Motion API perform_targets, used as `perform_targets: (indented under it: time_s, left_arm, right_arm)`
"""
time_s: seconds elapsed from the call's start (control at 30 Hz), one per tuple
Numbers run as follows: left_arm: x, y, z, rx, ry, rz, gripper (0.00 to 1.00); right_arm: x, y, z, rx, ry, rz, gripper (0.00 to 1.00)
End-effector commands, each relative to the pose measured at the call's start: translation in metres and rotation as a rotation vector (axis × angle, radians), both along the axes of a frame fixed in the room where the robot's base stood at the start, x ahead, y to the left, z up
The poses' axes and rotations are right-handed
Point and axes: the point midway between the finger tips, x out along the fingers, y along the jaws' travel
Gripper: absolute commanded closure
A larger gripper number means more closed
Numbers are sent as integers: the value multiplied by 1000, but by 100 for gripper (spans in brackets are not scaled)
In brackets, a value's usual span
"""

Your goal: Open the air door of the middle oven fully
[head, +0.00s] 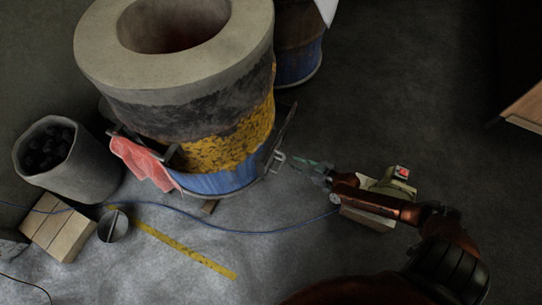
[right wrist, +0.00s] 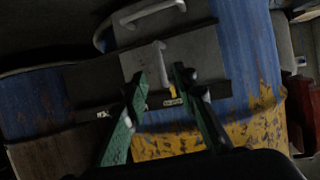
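The oven (head: 190,105) in front of me is a barrel with a thick grey ring on top and worn black, yellow and blue sides. Low on its right side is a small metal handle (head: 279,158). In the right wrist view, the air door (right wrist: 198,52) is a grey plate on the blue barrel wall, with an upright handle (right wrist: 161,62) on it. My right gripper (head: 300,164) is just right of the handle. Its green fingers (right wrist: 161,82) are open, with the handle between or just beyond the tips; contact is not visible. The door's opening amount is unclear. My left gripper is out of view.
A second blue barrel (head: 298,45) stands behind. A bucket of coal (head: 70,160), a wooden crate (head: 58,226) and a small metal pail (head: 114,226) are at left. A red cloth (head: 145,163) hangs from the oven. A box (head: 367,215) lies under my right arm.

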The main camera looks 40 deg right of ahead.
Motion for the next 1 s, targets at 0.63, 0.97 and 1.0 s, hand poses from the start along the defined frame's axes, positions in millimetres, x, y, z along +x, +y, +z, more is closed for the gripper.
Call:
perform_targets:
  time_s: [0.63,0.97,1.0]
  left_arm:
    - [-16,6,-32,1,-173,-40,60]
    - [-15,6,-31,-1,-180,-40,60]
    - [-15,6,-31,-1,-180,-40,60]
  right_arm:
    - [65,13,-28,1,1,0,74]
    - [67,13,-28,0,0,0,77]
    - [67,13,-28,0,0,0,80]
